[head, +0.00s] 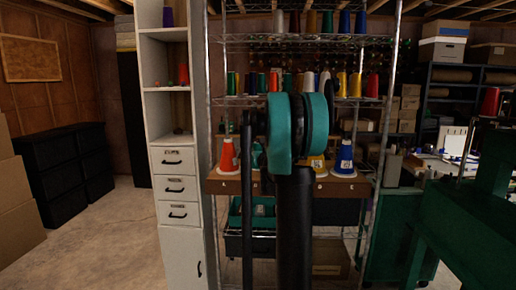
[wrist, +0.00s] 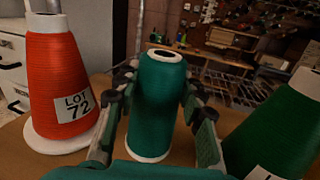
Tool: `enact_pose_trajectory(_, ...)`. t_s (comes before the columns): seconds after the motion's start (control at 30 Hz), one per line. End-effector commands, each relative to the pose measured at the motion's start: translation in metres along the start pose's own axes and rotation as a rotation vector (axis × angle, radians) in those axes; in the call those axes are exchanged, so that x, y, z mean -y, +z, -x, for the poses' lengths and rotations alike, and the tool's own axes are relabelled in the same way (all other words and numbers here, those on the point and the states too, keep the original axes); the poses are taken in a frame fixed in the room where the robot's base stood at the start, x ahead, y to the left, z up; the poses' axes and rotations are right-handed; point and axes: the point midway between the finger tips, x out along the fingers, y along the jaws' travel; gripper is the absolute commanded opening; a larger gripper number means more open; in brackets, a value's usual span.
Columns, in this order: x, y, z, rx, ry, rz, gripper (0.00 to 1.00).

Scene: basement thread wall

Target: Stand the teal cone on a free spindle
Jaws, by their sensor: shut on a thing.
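The teal cone (wrist: 163,105) is upright in the wrist view, with a white rim and dark hole at its top and a white base. My gripper (wrist: 161,82) is shut on it, one finger pad on each side. I cannot tell whether its base touches the brown board (wrist: 105,90) below. No bare spindle can be made out.
An orange-red cone labelled LOT 72 (wrist: 62,80) stands close on the left, a green cone (wrist: 283,130) close on the right. In the head view, a yellow cone (head: 317,168) and a blue cone (head: 345,158) stand right of my arm. Shelves of spools (head: 357,84) are above.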

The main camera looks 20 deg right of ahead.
Motion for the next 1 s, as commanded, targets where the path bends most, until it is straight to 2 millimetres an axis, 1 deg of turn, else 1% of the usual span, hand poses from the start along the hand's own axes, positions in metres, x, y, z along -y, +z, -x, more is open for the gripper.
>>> enact_pose_trajectory(0.4,0.0,-0.0007,0.0002,0.0,0.0,0.0,0.0)
enact_pose_trajectory(0.73,-0.001,-0.0005,0.0062,0.0,0.0,0.0,0.0)
enact_pose_trajectory(1.0,-0.001,-0.0006,0.0066,0.0,0.0,0.0,0.0)
